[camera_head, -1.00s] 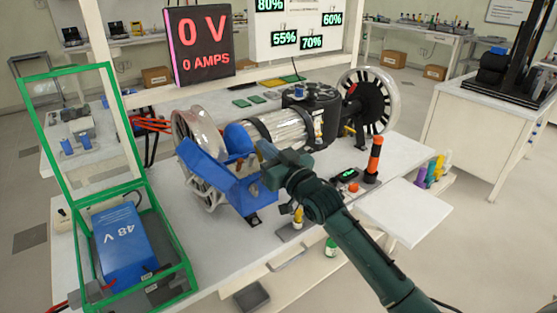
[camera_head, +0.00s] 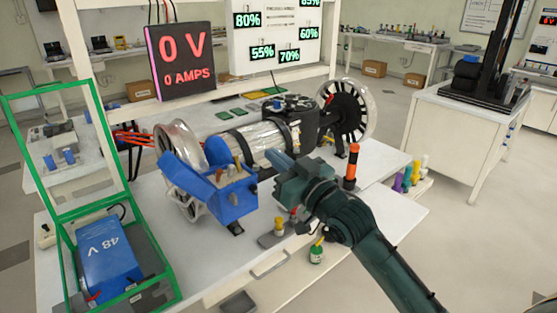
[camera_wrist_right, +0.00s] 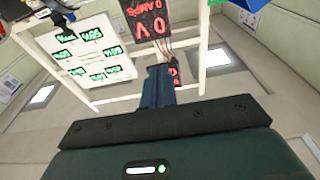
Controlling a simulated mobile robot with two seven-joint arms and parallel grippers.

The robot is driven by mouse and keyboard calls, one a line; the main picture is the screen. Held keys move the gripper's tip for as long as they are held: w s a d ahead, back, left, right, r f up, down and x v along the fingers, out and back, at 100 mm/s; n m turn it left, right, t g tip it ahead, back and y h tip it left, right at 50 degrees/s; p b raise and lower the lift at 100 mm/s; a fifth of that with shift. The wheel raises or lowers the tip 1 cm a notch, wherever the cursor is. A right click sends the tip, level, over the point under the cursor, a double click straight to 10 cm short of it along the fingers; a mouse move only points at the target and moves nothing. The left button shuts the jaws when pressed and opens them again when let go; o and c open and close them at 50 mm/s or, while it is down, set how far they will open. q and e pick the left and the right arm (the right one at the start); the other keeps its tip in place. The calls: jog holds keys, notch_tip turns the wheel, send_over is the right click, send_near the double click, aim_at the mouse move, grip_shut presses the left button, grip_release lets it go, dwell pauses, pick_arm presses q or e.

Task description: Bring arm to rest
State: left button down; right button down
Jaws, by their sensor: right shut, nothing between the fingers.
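My right arm comes in from the lower right in the head view. Its dark green right gripper (camera_head: 281,161) is shut and empty, raised above the bench in front of the motor (camera_head: 262,147). The shut fingers (camera_wrist_right: 158,86) also show in the right wrist view, pointing towards the display panel. A blue box (camera_head: 222,197) with small terminals stands left of the gripper, apart from it. My left gripper is not in view.
The bench (camera_head: 195,262) carries two wheels, an orange-and-black post (camera_head: 351,166) and a 48 V battery (camera_head: 109,257) inside a green frame (camera_head: 60,216). Small bottles stand near the bench's front edge below my arm. The display (camera_head: 187,60) reads 0 V, 0 AMPS.

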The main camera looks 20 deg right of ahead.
jog(key=shift+s, duration=0.15)
dwell(0.3)
jog(key=s+a+f+m+g+h, duration=0.15)
jog(key=s+f, duration=0.25)
jog(key=f, duration=0.5)
jog(key=s+f+n+g+h, duration=0.15)
jog(key=s+f, duration=0.25)
jog(key=f, duration=0.6)
jog(key=s+a+f+m+g, duration=0.1)
jog(key=s+f+g, duration=0.4)
jog(key=s+f, duration=1)
jog(key=shift+s+a+f+h, duration=0.3)
jog(key=shift+s+a, duration=0.25)
jog(key=shift+s, duration=0.55)
jog(key=shift+r, duration=0.1)
